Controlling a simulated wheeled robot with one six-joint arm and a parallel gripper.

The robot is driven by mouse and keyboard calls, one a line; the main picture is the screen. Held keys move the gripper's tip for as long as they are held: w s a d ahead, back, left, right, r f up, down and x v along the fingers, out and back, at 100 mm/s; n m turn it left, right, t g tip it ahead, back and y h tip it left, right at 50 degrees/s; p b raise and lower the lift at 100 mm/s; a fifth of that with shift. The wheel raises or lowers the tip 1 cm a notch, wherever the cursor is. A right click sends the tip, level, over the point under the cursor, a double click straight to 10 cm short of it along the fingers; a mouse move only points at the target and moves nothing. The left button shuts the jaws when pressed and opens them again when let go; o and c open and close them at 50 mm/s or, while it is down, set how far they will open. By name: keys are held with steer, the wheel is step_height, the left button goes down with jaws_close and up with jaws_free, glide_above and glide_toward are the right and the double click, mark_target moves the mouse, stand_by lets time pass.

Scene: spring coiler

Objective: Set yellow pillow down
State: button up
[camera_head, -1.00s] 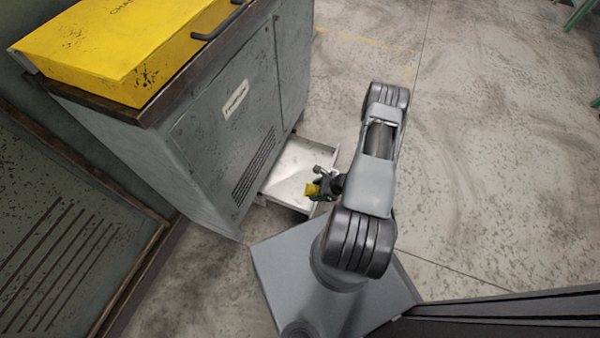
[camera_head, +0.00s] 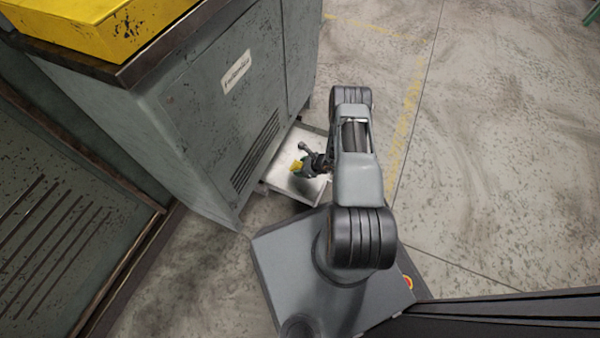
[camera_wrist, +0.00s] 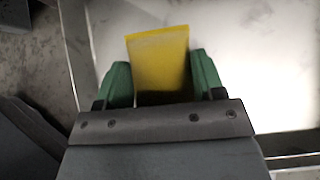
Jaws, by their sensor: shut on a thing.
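The yellow pillow (camera_head: 296,166) is a small yellow block-like piece. In the wrist view the pillow (camera_wrist: 159,60) stands between the two green fingers of my gripper (camera_wrist: 160,84), which is shut on it. In the head view my gripper (camera_head: 303,168) is over the pale open tray (camera_head: 318,190) low at the side of the grey machine. The tray's light floor (camera_wrist: 240,70) shows beyond the pillow in the wrist view. I cannot tell whether the pillow touches the tray floor.
The grey machine cabinet (camera_head: 215,120) rises left of the tray, with a yellow housing (camera_head: 110,25) on top. A slatted dark panel (camera_head: 50,220) stands at the far left. The concrete floor (camera_head: 500,170) on the right is clear.

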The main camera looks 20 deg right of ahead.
steer(key=shift+w+a+f+b, duration=0.2)
steer(key=shift+w+f+b, duration=0.2)
steer(key=shift+f, duration=0.2)
steer(key=shift+w+f+b, duration=0.15)
steer(key=shift+f+b, duration=0.55)
steer(key=shift+f, duration=0.85)
steer(key=shift+f, duration=0.15)
steer(key=o, duration=0.9)
